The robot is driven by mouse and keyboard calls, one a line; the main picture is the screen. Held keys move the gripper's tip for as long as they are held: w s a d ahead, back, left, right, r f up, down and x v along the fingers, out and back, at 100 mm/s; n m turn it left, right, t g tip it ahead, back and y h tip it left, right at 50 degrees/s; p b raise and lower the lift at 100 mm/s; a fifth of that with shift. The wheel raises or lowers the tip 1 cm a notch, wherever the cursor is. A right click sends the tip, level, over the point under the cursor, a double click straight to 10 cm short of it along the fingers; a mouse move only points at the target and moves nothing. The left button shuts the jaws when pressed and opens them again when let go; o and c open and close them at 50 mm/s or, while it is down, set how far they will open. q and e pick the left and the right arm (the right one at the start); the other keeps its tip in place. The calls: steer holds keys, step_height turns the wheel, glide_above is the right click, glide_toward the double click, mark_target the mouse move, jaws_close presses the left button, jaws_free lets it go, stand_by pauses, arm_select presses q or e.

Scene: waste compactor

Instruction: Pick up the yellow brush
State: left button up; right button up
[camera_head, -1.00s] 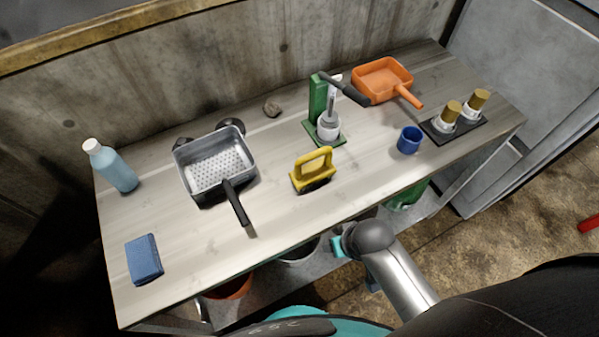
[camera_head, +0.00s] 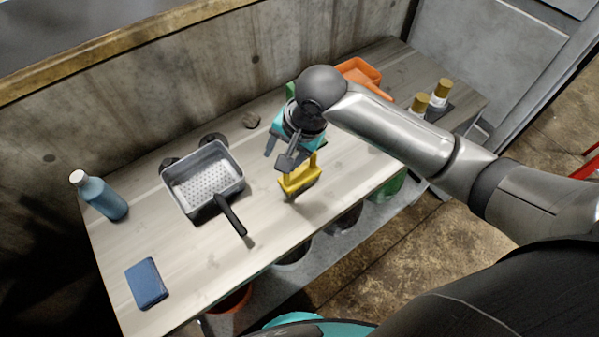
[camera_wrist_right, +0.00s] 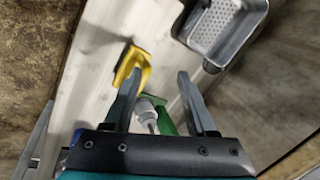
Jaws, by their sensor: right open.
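The yellow brush (camera_head: 300,179) stands on the workbench near its front edge, bristles down, with its handle partly hidden behind my right gripper in the head view. My right gripper (camera_head: 281,156) is above the bench, close behind and above the brush, with its fingers apart and nothing between them. In the right wrist view the brush (camera_wrist_right: 132,66) lies beyond the fingertips, near the left finger, and the open gripper (camera_wrist_right: 158,80) does not visibly touch it. My left gripper is not in view.
A grey perforated pan (camera_head: 205,178) with a black handle stands left of the brush. A green-based press (camera_wrist_right: 165,122) is close by, mostly hidden by my arm in the head view. A blue bottle (camera_head: 104,198) and blue sponge (camera_head: 147,283) are further left. An orange dustpan (camera_head: 361,73) is behind.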

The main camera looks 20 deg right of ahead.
steer(key=w+d+r+m+g+h, duration=0.1)
steer(key=w+d+r+m+h, duration=0.1)
steer(key=d+r+m, duration=0.35)
steer(key=f, duration=0.3)
steer(key=f+b, duration=0.1)
steer(key=f, duration=0.2)
steer(key=w+a+f, duration=0.1)
steer(key=f, duration=0.2)
steer(key=shift+w+b, duration=0.1)
steer(key=shift+b, duration=0.2)
steer(key=b, duration=0.1)
glide_above(300, 170)
steer(key=s+a, duration=0.1)
steer(key=shift+s+a+f, duration=0.1)
steer(key=shift+f, duration=1.3)
steer(key=shift+s+f, duration=0.1)
steer(key=shift+f, duration=1.25)
arm_select(q)
steer(key=f, duration=0.2)
steer(key=shift+a+f, duration=0.3)
arm_select(e)
steer(key=shift+c, duration=0.3)
jaws_close()
